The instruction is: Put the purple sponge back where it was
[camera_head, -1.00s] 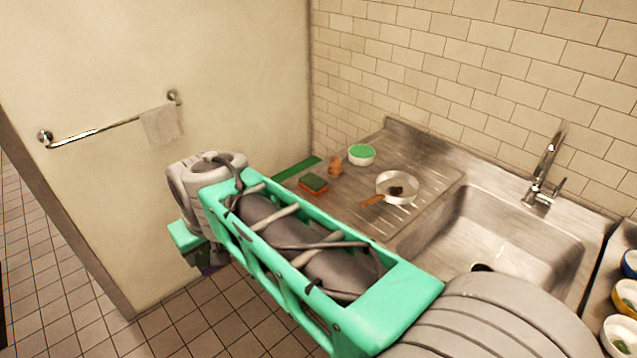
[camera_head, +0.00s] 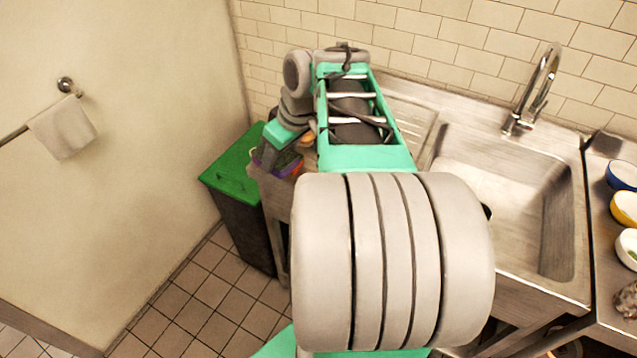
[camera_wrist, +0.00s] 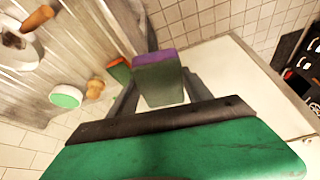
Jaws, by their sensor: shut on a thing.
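The purple sponge (camera_wrist: 158,79) has a purple layer and a dark green layer. In the wrist view it sits between the dark fingers of my gripper (camera_wrist: 155,92), which is shut on it. In the head view the sponge's purple edge (camera_head: 284,169) shows at the left end of the counter, partly hidden by my gripper (camera_head: 272,157). The gripper is over or beside the counter's left edge; the exact height is not clear. An orange-and-green sponge (camera_wrist: 119,70) lies on the drainboard in the wrist view.
A green-topped bin (camera_head: 232,180) stands left of the counter. The sink (camera_head: 510,210) is to the right. The wrist view shows a green-and-white bowl (camera_wrist: 66,97), a small brown object (camera_wrist: 95,89) and a wooden-handled pan (camera_wrist: 18,50) on the drainboard.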

